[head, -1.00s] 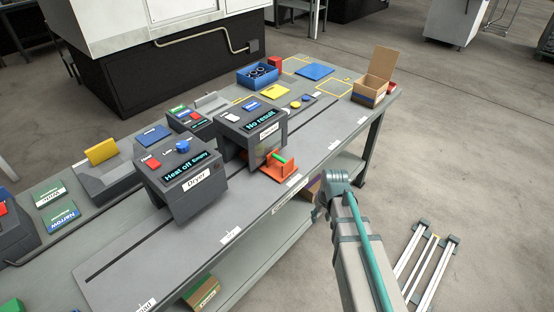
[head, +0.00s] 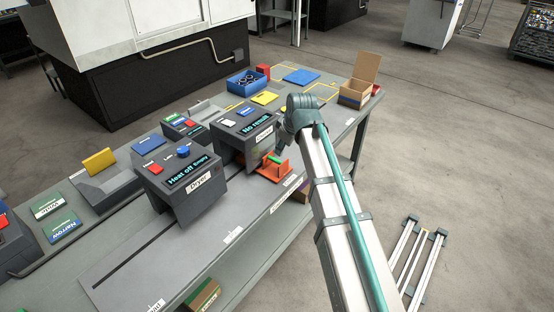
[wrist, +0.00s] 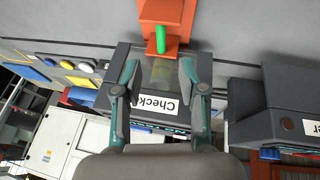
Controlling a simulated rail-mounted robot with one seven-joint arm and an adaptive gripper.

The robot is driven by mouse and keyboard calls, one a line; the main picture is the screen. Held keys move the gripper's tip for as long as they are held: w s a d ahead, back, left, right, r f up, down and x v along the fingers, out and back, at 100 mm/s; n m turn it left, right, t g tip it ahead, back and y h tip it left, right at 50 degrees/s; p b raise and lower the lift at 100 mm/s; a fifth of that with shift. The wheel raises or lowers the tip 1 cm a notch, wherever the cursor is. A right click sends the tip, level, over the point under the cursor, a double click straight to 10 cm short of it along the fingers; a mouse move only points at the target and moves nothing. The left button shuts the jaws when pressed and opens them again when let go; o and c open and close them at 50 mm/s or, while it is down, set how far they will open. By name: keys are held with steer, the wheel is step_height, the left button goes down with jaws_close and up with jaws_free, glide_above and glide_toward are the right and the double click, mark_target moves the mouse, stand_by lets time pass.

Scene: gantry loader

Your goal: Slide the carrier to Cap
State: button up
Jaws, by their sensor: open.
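The orange carrier (head: 275,171) sits on the grey track at the front of the Check station (head: 229,135). It bears a small green piece (head: 275,159). In the wrist view the carrier (wrist: 172,11) and its green piece (wrist: 159,40) are at the top, beyond my fingertips. My gripper (wrist: 160,72) is open and empty, with its two fingers apart over the Check housing and short of the carrier. In the head view it is mostly hidden behind my arm. No label reading Cap can be made out; my arm covers part of the track on the right.
The Dryer (head: 184,188) straddles the track left of Check, with the slot running past it. A blue bin (head: 246,83), a yellow pad (head: 265,98), a blue pad (head: 301,76) and an open cardboard box (head: 357,88) stand at the far end.

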mark_target(277, 160)
steer(key=p+x, duration=0.1)
steer(key=x, duration=0.9)
steer(key=shift+p, duration=0.35)
steer(key=shift+r, duration=0.1)
jaws_close()
